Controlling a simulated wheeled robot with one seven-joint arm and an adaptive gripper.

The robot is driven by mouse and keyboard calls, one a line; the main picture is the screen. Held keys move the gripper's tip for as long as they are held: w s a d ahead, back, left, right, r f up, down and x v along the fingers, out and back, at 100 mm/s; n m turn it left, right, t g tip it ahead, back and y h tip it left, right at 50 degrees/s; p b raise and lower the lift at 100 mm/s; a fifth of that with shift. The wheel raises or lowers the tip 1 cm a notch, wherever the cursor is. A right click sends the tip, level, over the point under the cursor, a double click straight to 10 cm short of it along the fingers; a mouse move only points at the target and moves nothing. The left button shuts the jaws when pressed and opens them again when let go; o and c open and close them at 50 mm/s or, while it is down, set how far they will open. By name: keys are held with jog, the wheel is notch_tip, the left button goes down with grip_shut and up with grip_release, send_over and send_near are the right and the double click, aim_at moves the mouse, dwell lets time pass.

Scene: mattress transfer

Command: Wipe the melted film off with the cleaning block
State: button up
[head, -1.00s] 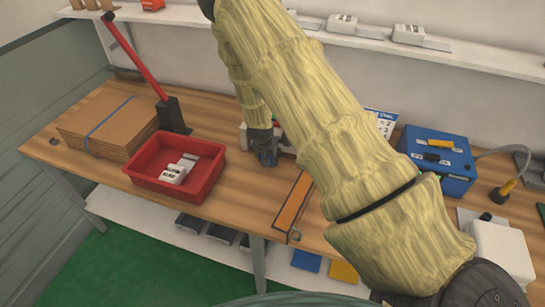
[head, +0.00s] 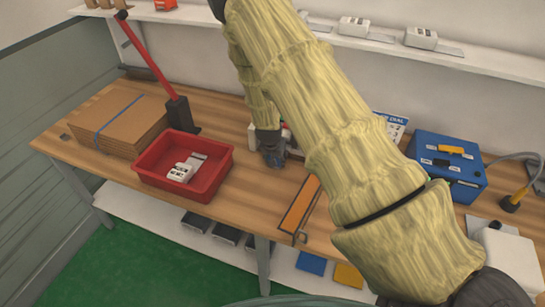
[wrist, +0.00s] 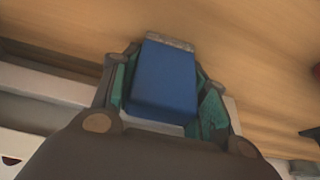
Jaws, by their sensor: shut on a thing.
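My gripper (head: 273,160) is low over the wooden workbench, just right of the red bin. In the wrist view my gripper (wrist: 165,95) is shut on a blue block with a grey lower edge, the cleaning block (wrist: 165,80). The block sits between the two green-lined fingers, its grey end toward the wood; I cannot tell whether it touches. A white device, partly visible beside my gripper (head: 253,135), is mostly hidden by my arm. I cannot make out the melted film in either view.
The red bin (head: 150,180) holds several white items. Flat cardboard (head: 118,120) and a red-handled lever (head: 152,60) stand at left. An orange strip (head: 299,203) lies right of my gripper. A blue box (head: 446,172) with a cable stands at right. A shelf (head: 385,45) runs behind.

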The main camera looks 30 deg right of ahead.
jog(key=shift+s+d, duration=0.95)
jog(key=shift+s, duration=0.2)
jog(key=shift+s+d, duration=0.9)
jog(key=shift+s, duration=0.25)
jog(key=shift+r, duration=0.1)
jog(key=shift+w+r+p, duration=0.15)
jog(key=shift+r+p, duration=0.15)
jog(key=shift+r, duration=0.25)
jog(key=shift+r+p, duration=1.3)
jog(key=shift+r, duration=1.1)
jog(key=shift+r+p, duration=0.9)
jog(key=shift+r, duration=0.6)
